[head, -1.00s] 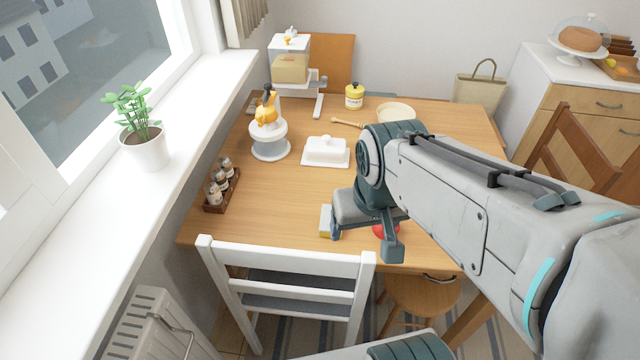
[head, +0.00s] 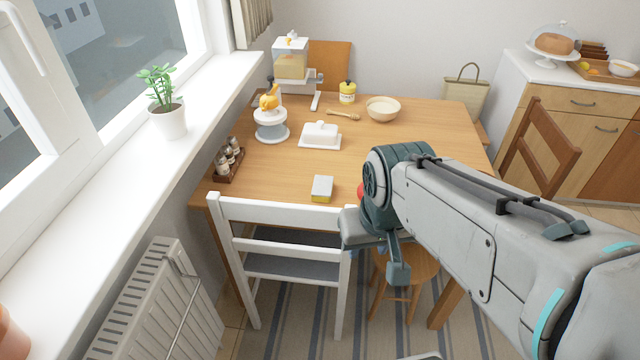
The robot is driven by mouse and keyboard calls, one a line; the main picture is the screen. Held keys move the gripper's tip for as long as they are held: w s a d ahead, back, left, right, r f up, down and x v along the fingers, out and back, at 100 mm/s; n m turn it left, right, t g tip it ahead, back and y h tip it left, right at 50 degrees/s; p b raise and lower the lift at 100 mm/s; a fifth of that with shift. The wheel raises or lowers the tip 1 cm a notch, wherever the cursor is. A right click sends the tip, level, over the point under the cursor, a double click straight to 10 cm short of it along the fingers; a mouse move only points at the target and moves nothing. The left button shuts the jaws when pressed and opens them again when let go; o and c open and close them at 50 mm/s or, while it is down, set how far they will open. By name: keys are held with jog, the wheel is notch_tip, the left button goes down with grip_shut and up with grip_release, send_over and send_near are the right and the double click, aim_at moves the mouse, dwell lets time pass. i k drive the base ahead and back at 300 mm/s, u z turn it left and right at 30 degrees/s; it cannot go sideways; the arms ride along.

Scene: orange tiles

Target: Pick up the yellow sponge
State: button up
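The yellow sponge (head: 322,196) lies on the wooden table near its front edge, behind the white chair. It has a grey top and a yellow lower side. My gripper (head: 370,262) is in front of the table edge, to the right of the sponge and nearer to me, apart from it. One finger hangs down in view, and a grey part of the gripper points left. The gap between the fingers does not show clearly.
A white chair (head: 285,212) stands against the table's front edge. A red thing (head: 361,190) is partly hidden behind my arm. A butter dish (head: 320,134), a juicer (head: 270,118) and a spice rack (head: 229,160) stand on the table (head: 400,138). A stool (head: 408,268) is below.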

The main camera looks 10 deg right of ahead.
aim_at(322, 187)
jog(key=k, duration=0.35)
jog(key=u, duration=1.2)
jog(key=i, duration=1)
jog(key=z, duration=1.7)
jog(key=i, duration=0.5)
jog(key=z, duration=0.1)
